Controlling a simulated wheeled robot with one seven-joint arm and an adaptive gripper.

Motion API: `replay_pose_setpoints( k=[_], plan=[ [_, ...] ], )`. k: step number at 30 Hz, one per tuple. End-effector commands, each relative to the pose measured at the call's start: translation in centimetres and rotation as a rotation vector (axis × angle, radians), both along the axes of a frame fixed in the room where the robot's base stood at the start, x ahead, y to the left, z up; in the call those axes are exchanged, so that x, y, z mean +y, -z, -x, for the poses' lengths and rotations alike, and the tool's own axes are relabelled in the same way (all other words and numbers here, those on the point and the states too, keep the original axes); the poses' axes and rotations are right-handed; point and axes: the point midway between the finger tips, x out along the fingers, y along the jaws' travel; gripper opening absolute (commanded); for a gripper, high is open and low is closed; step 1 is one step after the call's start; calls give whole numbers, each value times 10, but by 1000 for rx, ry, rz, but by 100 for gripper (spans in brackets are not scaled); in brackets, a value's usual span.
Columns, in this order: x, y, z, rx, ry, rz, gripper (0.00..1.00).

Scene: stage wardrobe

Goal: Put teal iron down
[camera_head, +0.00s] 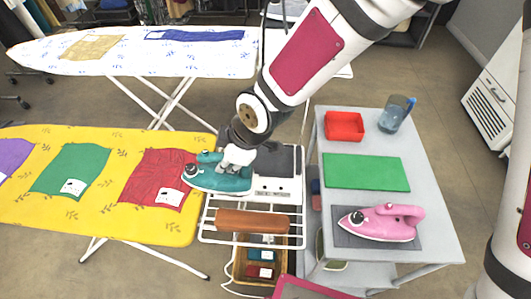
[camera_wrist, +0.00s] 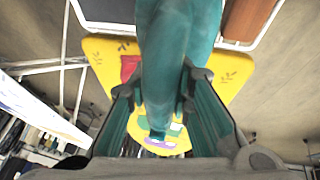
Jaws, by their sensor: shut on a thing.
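The teal iron (camera_head: 222,182) hangs from my gripper (camera_head: 236,158) in the head view, between the right end of the yellow ironing board (camera_head: 100,215) and the white wire rack (camera_head: 212,228). My gripper is shut on its handle. The iron overlaps the board's edge in the picture; I cannot tell whether its sole touches anything. In the wrist view the teal iron (camera_wrist: 168,70) runs between my two fingers and hides much of the board. The rack holds a dark grey pad (camera_head: 282,160) and a brown bar (camera_head: 252,223).
A pink iron (camera_head: 382,223) stands on a grey mat on the side table (camera_head: 438,225), with a green mat (camera_head: 366,172), red tray (camera_head: 344,126) and cup (camera_head: 393,118). Red cloth (camera_head: 150,178) lies near the board's right end. A white board (camera_head: 120,55) stands behind.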

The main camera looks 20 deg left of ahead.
Motion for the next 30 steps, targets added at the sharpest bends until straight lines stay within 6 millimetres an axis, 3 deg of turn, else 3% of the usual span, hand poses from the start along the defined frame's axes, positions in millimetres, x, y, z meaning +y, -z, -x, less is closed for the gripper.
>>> replay_pose_setpoints(
  k=[21, 30],
  plan=[
    [-66, 12, -125, 0, 2, -1, 0],
    [-72, 20, -138, 0, -2, 0, 0]
  ],
)
